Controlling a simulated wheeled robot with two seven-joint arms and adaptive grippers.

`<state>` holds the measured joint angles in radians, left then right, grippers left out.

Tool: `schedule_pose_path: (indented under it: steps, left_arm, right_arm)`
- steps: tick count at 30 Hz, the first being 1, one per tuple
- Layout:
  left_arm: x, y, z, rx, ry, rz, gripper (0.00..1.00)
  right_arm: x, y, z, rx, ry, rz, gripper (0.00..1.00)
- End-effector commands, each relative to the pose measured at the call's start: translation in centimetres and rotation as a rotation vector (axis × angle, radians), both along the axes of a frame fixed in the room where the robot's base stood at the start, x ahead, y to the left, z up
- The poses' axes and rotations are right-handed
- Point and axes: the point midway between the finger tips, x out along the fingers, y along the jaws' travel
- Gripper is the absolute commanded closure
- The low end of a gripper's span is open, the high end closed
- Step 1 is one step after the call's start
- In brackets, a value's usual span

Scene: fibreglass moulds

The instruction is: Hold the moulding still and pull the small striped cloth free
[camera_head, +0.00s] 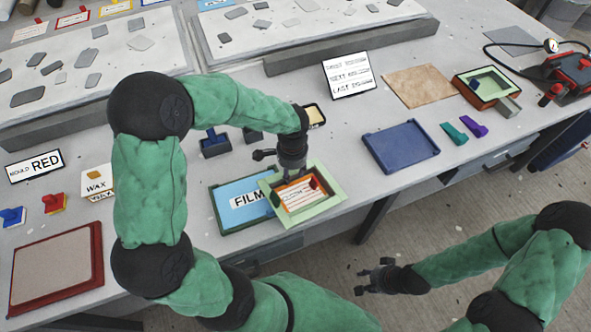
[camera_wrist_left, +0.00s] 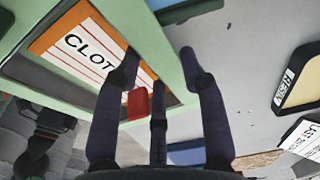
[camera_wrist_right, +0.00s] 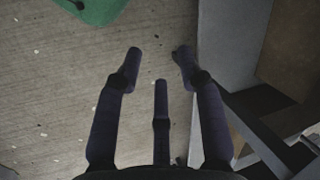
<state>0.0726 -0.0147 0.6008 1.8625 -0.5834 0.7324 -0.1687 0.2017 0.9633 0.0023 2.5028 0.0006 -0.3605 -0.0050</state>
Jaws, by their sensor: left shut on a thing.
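A pale green moulding (camera_head: 330,203), a rectangular frame, sits near the table's front edge, overlapping a blue panel marked FILM. Inside it lies an orange-bordered, white sheet with red stripes (camera_head: 297,197), lettered CLOT at the visible part in the left wrist view (camera_wrist_left: 85,45). I cannot tell whether the stripes are a loose cloth or printing. A small red piece (camera_wrist_left: 137,103) is beside it. My left gripper (camera_head: 291,175) is shut on the moulding's far wall, its fingers on both sides of it (camera_wrist_left: 159,68). My right gripper (camera_head: 372,277) is open and empty over the floor.
The FILM panel (camera_head: 228,190) is left of the moulding. A dark blue tray (camera_head: 400,146), green and purple clips, a brown sheet (camera_head: 418,86) and a small green frame (camera_head: 490,85) are to the right. A RESIN container (camera_wrist_left: 300,75) stands behind the moulding.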

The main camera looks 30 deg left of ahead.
Motion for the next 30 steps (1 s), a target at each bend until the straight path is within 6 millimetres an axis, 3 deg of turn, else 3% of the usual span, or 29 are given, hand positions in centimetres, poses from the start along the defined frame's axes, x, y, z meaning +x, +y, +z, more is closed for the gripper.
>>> schedule_pose_path:
  steps: [5,8,15,21,27,30]
  left_arm:
    - [-0.1,-0.1,-0.1,0.000,0.004,-0.001,1.00]
    - [-0.1,-0.1,-0.1,0.000,0.004,-0.002,1.00]
    - [-0.1,0.0,-0.1,0.000,0.004,-0.002,1.00]
    - [-0.1,0.0,-0.1,0.000,0.005,-0.002,1.00]
    - [-0.1,0.0,-0.1,0.000,0.005,-0.002,1.00]
    - [-0.1,0.0,-0.1,0.000,0.004,-0.001,1.00]
  right_arm:
    - [2.2,0.8,1.3,-0.003,-0.047,0.120,0.68]
    - [4.7,2.0,3.3,-0.005,-0.105,0.284,0.68]
    - [10.4,7.0,11.8,-0.012,-0.274,0.801,0.68]
    - [12.9,12.2,20.3,-0.012,-0.391,1.121,0.68]
    - [13.8,17.4,26.9,0.013,-0.441,1.166,0.68]
    - [13.9,19.3,29.2,0.031,-0.452,1.143,0.68]
